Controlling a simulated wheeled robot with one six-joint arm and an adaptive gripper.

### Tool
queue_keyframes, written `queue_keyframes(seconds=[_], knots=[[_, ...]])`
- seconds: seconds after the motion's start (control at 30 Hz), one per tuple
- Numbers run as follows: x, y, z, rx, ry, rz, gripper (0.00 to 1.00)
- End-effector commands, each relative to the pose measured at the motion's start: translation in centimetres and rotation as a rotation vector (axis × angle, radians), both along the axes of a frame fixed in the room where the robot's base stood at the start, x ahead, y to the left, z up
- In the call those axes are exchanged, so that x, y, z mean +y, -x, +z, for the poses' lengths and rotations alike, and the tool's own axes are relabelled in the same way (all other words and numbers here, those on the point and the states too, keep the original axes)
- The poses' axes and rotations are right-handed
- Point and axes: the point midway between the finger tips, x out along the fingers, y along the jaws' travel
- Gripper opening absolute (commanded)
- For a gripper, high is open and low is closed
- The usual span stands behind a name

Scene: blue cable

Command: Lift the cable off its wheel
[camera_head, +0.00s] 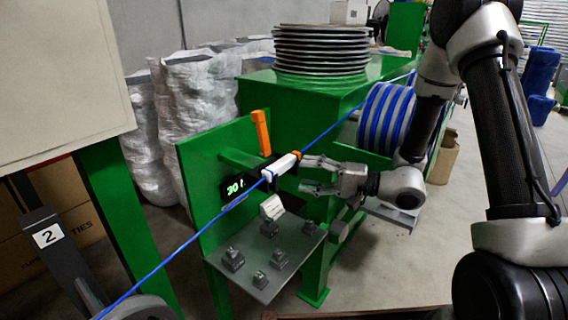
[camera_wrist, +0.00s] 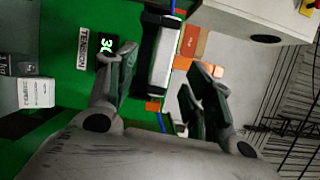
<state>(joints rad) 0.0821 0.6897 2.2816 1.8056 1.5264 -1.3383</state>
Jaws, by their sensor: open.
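The blue cable (camera_head: 170,257) runs taut from the lower left, through a white block with orange parts (camera_head: 280,166), and on towards the upper right. A grey wheel (camera_head: 140,308) shows partly at the bottom left edge, with the cable reaching it; their exact contact is cut off. My gripper (camera_head: 306,174) is open and empty, just right of the white block. In the wrist view, my open gripper (camera_wrist: 164,64) has its fingers on either side of the white block (camera_wrist: 160,55). The cable (camera_wrist: 173,6) shows above and below the block, hidden between.
A green panel (camera_head: 205,160) with a lit display (camera_head: 236,187) stands behind the block. A shelf (camera_head: 290,245) with several small weights juts out below. A blue-and-grey spool (camera_head: 385,118) and a green machine bench (camera_head: 262,95) stand behind.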

Motion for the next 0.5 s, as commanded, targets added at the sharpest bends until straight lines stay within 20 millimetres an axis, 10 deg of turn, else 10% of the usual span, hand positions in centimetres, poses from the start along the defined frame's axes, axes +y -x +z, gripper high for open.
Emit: queue_keyframes(seconds=[0.5], knots=[[4.8, -1.6, 0.5, -0.068, 0.017, 0.009, 0.52]])
